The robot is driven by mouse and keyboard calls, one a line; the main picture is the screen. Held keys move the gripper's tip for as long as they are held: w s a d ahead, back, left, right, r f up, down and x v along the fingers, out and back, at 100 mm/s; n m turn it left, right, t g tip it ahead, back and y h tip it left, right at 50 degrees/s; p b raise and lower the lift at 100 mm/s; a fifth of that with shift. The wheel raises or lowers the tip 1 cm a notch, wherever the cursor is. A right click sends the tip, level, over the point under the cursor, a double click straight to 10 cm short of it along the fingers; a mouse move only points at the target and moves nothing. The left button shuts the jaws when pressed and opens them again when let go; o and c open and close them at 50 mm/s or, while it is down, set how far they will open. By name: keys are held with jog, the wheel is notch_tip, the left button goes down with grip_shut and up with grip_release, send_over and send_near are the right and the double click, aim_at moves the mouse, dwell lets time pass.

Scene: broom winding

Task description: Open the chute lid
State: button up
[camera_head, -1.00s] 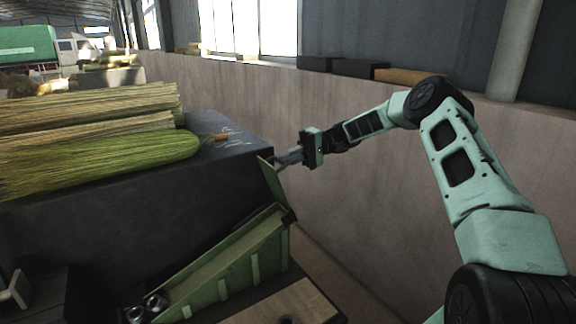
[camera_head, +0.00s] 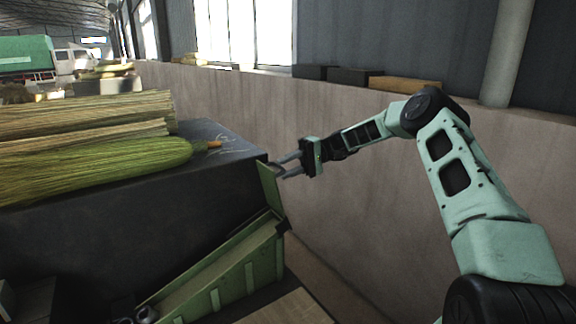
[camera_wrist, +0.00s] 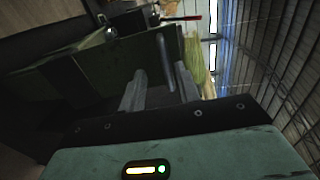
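The green chute (camera_head: 235,268) slopes down to the left along the front of the dark block. Its lid (camera_head: 270,188), a green plate, stands raised and steep at the chute's upper end, leaving the trough open. My gripper (camera_head: 280,168) is at the lid's upper part, coming from the right. Its two fingers are apart. In the wrist view a thin grey handle bar (camera_wrist: 164,60) lies between the spread fingers, with gaps on both sides. The lid's hinge is hard to make out.
Yellow-green broom bundles (camera_head: 100,160) lie on the dark block (camera_head: 130,207) at the left. A pinkish low wall (camera_head: 380,190) runs behind my arm. Dark boxes (camera_head: 350,76) sit on its ledge. Open room lies above the lid.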

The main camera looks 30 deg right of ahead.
jog(key=shift+r, duration=0.2)
jog(key=d+r+b, duration=0.1)
jog(key=d+b, duration=0.3)
jog(key=d, duration=0.7)
jog(key=shift+w+d+r, duration=0.15)
jog(key=shift+d+r, duration=0.2)
jog(key=shift+d, duration=0.05)
